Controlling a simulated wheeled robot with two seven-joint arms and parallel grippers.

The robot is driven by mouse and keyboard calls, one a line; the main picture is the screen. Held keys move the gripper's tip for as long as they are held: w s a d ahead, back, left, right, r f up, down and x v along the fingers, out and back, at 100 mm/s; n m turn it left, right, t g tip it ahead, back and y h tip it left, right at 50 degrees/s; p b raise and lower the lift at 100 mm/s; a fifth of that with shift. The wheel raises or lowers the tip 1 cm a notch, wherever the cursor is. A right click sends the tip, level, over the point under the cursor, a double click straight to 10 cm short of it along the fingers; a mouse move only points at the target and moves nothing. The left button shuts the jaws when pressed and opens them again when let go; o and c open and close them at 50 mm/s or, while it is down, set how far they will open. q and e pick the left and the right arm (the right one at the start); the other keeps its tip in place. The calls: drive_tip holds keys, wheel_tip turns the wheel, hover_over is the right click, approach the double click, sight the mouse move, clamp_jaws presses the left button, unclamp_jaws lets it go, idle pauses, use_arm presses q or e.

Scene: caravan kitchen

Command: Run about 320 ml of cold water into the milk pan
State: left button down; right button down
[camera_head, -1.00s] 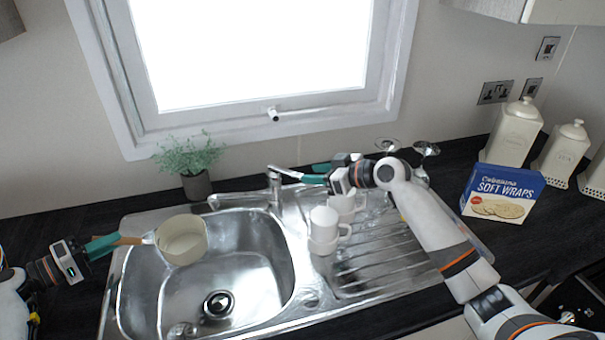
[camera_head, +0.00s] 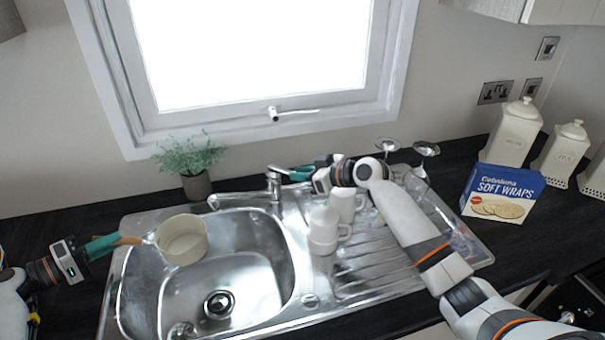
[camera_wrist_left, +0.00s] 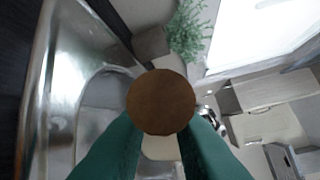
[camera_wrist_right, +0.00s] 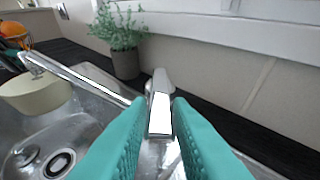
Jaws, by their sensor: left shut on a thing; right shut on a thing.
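The cream milk pan (camera_head: 182,250) is upright above the left part of the sink basin. My left gripper (camera_head: 103,246) is shut on its wooden handle (camera_head: 130,241), whose round end fills the middle of the left wrist view (camera_wrist_left: 161,102). The chrome tap (camera_head: 274,187) stands behind the basin. My right gripper (camera_head: 300,173) is shut on the tap's lever, also seen between the teal fingers in the right wrist view (camera_wrist_right: 160,120). There the spout (camera_wrist_right: 75,80) reaches left, its end near the pan (camera_wrist_right: 35,95). I see no water stream; whether the pan holds water I cannot tell.
White mugs (camera_head: 324,232) stand on the drainer (camera_head: 375,268) right of the basin, close to my right arm. Wine glasses (camera_head: 424,165) are behind. A potted plant (camera_head: 195,180) stands behind the sink. A wraps box (camera_head: 503,193) and canisters (camera_head: 515,135) stand at right.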

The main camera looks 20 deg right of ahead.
drive_tip(key=shift+w+a+r, duration=0.1)
drive_tip(key=shift+w+r, duration=0.05)
drive_tip(key=shift+r, duration=0.45)
drive_tip(key=shift+w+a+r+g+h, duration=0.15)
drive_tip(key=shift+w+r+g+h, duration=0.1)
drive_tip(key=shift+r+g+h, duration=0.4)
drive_tip(key=shift+w+a+r+g+h, duration=0.15)
drive_tip(key=shift+w+r+g+h, duration=0.15)
drive_tip(key=shift+g, duration=0.55)
drive_tip(key=c, duration=1.3)
unclamp_jaws()
drive_tip(key=v, duration=1.2)
